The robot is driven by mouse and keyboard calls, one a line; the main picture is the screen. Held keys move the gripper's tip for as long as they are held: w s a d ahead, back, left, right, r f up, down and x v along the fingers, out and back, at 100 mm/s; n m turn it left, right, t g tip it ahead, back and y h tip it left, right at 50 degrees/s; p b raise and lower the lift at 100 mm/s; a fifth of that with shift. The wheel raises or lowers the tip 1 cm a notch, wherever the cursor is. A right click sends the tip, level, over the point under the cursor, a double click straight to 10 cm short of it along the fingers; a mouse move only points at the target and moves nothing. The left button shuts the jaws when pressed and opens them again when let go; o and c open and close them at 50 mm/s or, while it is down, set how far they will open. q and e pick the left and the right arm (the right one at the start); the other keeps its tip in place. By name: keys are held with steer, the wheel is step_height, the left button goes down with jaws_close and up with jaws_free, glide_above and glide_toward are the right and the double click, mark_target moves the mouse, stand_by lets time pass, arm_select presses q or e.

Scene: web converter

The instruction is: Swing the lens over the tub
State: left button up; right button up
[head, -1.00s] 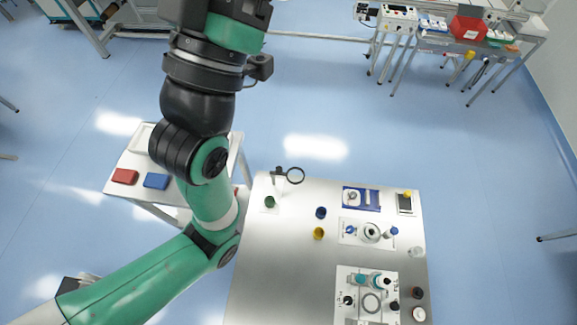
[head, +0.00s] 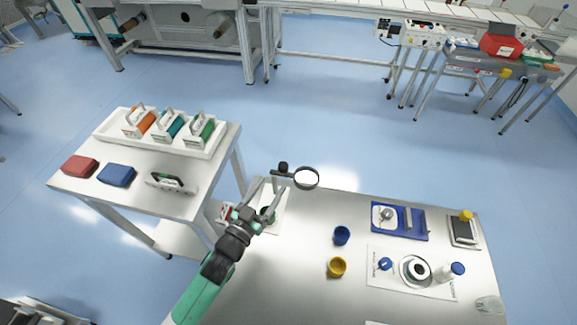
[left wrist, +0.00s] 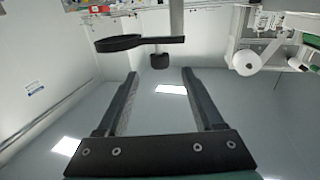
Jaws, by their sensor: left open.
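The lens (head: 307,178) is a round, black-rimmed magnifier on a short dark arm. The arm sits on a pale post with a black knob (head: 283,168) at the left back corner of the metal table. The lens points right. In the left wrist view, the lens (left wrist: 120,43) and knob (left wrist: 160,61) are just beyond my fingertips. My left gripper (head: 269,183) is open, close to the post, with nothing visible between its fingers. A green tub (head: 268,215) by the post is partly hidden by the gripper. A blue tub (head: 341,235) and a yellow tub (head: 337,267) stand farther right.
A blue tray (head: 400,221), a scale (head: 464,231) and a white mat (head: 385,284) with small items lie on the right of the table. The table's middle is fairly clear.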

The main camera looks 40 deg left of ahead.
mark_target(286, 163)
arm_select(q)
steer(key=b+x, duration=0.1)
steer(key=x, duration=1)
steer(key=shift+w+b, duration=0.3)
steer(key=shift+b, duration=0.1)
jaws_close()
stand_by(0.7)
